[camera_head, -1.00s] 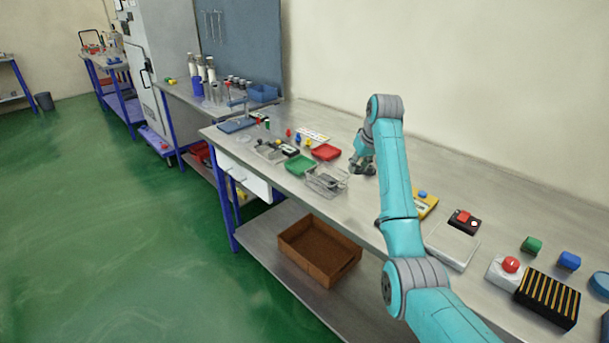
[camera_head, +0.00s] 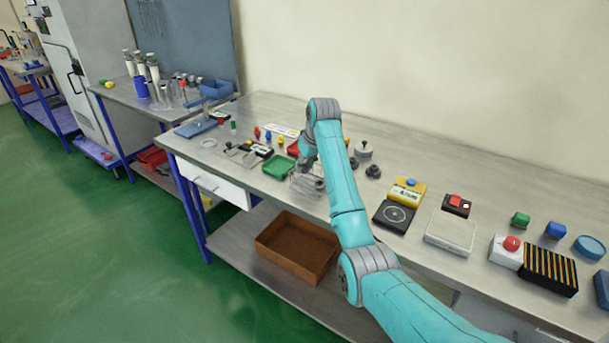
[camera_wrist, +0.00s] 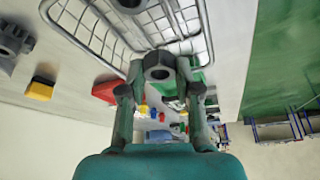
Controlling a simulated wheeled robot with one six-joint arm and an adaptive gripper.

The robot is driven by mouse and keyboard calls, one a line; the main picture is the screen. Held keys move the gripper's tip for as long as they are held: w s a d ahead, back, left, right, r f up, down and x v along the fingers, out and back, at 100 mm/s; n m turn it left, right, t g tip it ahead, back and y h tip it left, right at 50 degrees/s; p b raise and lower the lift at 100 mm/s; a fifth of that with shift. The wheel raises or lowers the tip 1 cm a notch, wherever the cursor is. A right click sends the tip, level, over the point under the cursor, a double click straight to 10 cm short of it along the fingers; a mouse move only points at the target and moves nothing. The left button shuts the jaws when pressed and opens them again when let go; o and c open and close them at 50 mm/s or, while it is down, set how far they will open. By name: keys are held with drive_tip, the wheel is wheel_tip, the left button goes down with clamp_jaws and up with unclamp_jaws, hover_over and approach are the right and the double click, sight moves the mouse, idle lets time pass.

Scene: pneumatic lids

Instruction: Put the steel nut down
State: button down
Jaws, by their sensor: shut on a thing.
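My gripper (camera_wrist: 160,78) is shut on the steel nut (camera_wrist: 158,73), a dark grey piece with a round hole, held between the fingertips in the wrist view. The wire basket (camera_wrist: 85,27) lies just past the nut in that view. Another dark grey part (camera_wrist: 130,3) shows at the basket, cut off by the top edge. In the head view my gripper (camera_head: 307,160) is by the wire basket (camera_head: 298,185). The nut is hard to make out there, and I cannot tell its height above the basket.
A green tray (camera_head: 278,168) is left of the basket, with a red tray (camera_head: 293,144) behind. Dark round parts (camera_head: 373,171) and a steel weight (camera_head: 364,150) stand to the right. A brown crate (camera_head: 275,240) is below.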

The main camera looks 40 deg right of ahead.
sight(306, 172)
drive_tip(key=shift+f, duration=2)
drive_tip(key=c, duration=0.8)
unclamp_jaws()
drive_tip(key=shift+f, duration=0.15)
drive_tip(key=v, duration=1.2)
drive_tip(key=shift+d, duration=0.1)
